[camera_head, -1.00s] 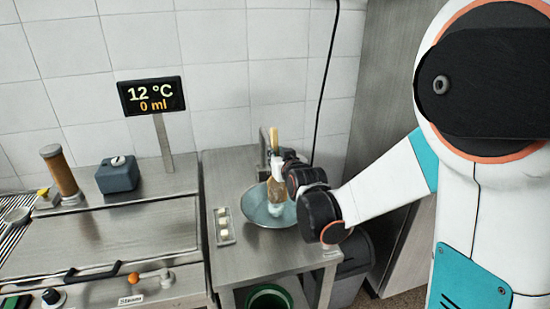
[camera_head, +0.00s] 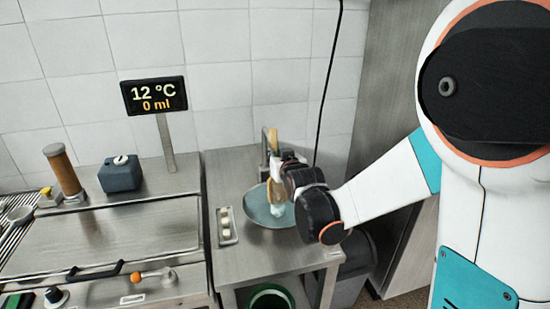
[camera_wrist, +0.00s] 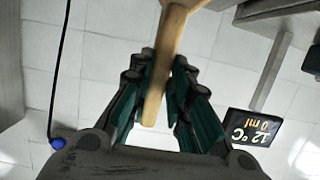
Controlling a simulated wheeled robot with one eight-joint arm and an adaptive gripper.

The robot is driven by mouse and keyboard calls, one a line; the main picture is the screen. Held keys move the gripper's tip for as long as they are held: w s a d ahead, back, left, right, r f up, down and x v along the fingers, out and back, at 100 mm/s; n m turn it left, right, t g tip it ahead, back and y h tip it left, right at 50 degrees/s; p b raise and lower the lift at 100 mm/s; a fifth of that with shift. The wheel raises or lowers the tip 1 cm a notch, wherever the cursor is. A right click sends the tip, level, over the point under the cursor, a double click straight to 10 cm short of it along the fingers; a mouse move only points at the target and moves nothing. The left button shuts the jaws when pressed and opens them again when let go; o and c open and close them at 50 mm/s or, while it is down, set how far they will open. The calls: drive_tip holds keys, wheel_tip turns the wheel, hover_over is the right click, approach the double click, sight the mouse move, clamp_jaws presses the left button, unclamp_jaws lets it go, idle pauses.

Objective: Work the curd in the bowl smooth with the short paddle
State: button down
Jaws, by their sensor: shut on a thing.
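A wide blue-grey bowl (camera_head: 256,212) sits on the steel side table. A small pale mass of curd (camera_head: 277,210) shows in it, partly hidden behind the paddle and my gripper. My gripper (camera_head: 281,178) is above the bowl's right half, shut on the paddle (camera_head: 273,146), which stands nearly upright with its handle up and its lower end at the curd. In the wrist view my gripper's (camera_wrist: 162,88) green-padded fingers flank the pale wooden paddle (camera_wrist: 158,80). Whether the lower end touches the bowl is hidden.
A small tray (camera_head: 233,241) with white pieces lies left of the bowl. A tap (camera_head: 265,146) stands close behind it. A display (camera_head: 153,95) reads 12 °C and 0 ml. A steel appliance (camera_head: 130,240) fills the left, and a bin stands at the table's right.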

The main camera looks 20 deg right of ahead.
drive_tip(key=shift+d, duration=0.55)
drive_tip(key=shift+a, duration=0.15)
drive_tip(key=shift+a+r, duration=0.1)
drive_tip(key=shift+a, duration=0.7)
drive_tip(key=shift+d, duration=0.1)
drive_tip(key=shift+d, duration=0.85)
drive_tip(key=shift+a, duration=0.1)
drive_tip(key=shift+a, duration=0.85)
drive_tip(key=shift+d, duration=0.1)
drive_tip(key=shift+d, duration=0.85)
